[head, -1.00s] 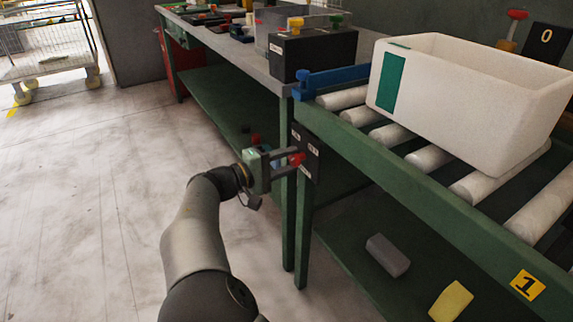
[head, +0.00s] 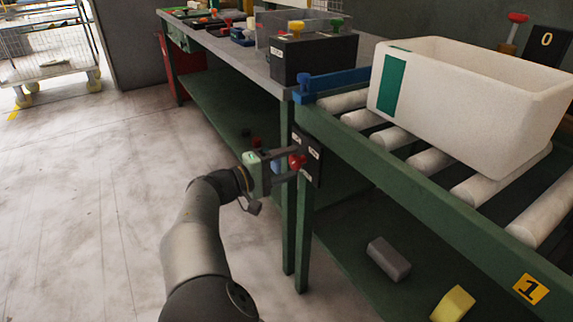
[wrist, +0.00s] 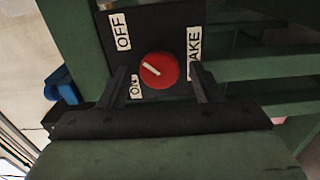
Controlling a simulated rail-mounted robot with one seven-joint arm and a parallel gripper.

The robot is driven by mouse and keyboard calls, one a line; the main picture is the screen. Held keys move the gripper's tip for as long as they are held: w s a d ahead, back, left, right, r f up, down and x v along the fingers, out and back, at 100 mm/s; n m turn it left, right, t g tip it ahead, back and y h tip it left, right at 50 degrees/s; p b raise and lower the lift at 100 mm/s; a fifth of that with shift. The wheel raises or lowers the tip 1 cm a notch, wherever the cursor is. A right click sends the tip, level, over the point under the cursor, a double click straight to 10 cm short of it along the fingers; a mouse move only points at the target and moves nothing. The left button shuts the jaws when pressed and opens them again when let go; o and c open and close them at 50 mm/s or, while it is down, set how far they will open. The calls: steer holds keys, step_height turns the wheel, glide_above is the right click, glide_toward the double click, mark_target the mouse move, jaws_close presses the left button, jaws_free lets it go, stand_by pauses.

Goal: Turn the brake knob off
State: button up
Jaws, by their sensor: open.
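The brake knob (wrist: 166,79) is round and red with a white pointer line, on a dark panel (wrist: 178,22) with white labels. The line points to the upper left in the wrist view, between the OFF label (wrist: 121,31) and the ON label (wrist: 135,87). A label at the right reads "AKE", its start hidden by a finger. My gripper (wrist: 158,70) is open, one finger on each side of the knob, with gaps showing. In the head view the knob (head: 297,162) sits at my fingertips, on the panel at the bench's corner leg.
A white crate (head: 470,125) stands on the roller conveyor (head: 430,160) right of the panel. A black box (head: 313,60) is on the bench above. A grey block (head: 388,259) and a yellow block (head: 453,303) lie on the lower shelf. Open floor lies to the left.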

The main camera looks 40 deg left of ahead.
steer(key=shift+s, duration=0.1)
steer(key=p+v, duration=0.4)
steer(key=v, duration=1.3)
steer(key=shift+s, duration=0.15)
